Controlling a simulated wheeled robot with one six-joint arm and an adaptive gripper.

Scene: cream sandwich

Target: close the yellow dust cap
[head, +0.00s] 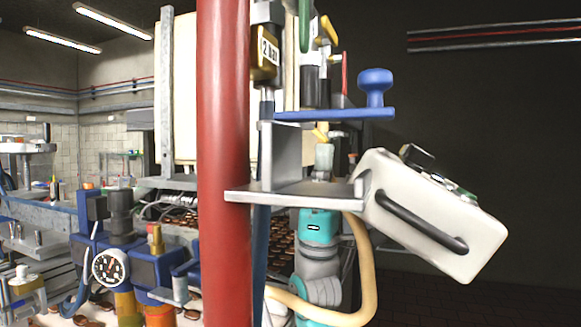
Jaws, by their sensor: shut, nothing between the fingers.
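A small yellow piece (321,135) shows just above a pale grey fitting (324,157), behind the grey shelf plate. A larger yellow, tilted piece (328,31) shows higher up, beside a green handle. I cannot tell which of them is the dust cap, or whether it is open. A teal and grey jointed arm (318,232) rises from below behind the plate. I cannot make out my gripper; the plate and fittings hide what is above the arm.
A thick red post (223,160) blocks the middle left. A grey shelf plate (295,194) juts right from it. A tilted white case (430,215) with a black handle is at the right. A blue knob (375,88) stands above. A cream hose (365,270) curves below.

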